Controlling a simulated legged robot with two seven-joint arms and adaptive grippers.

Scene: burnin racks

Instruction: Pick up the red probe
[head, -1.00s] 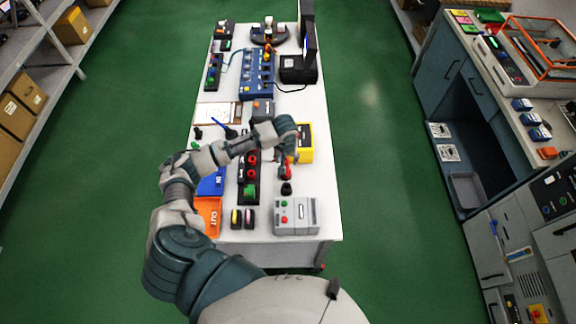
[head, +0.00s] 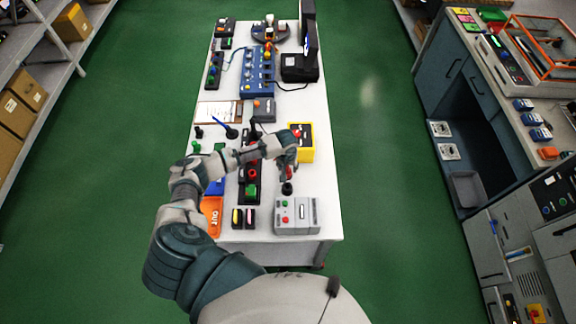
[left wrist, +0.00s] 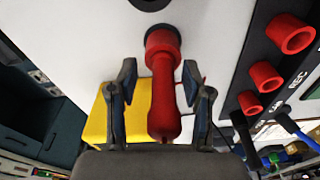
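The red probe (left wrist: 163,88) stands in a round black holder on the white table. In the left wrist view it lies between the two fingers of my left gripper (left wrist: 158,88), with a gap on each side. My left gripper is open and no finger visibly touches the probe. In the head view my left gripper (head: 288,166) is over the probe and hides most of it; the black holder (head: 287,188) shows just in front. My right gripper is not in view.
A yellow box (head: 306,152) stands close behind and right of the gripper. A black panel with red sockets (left wrist: 262,75) is beside the probe. A grey device (head: 297,228), an orange bin (head: 211,230) and a blue bin (head: 217,187) are nearby. The table's right strip (head: 328,195) is clear.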

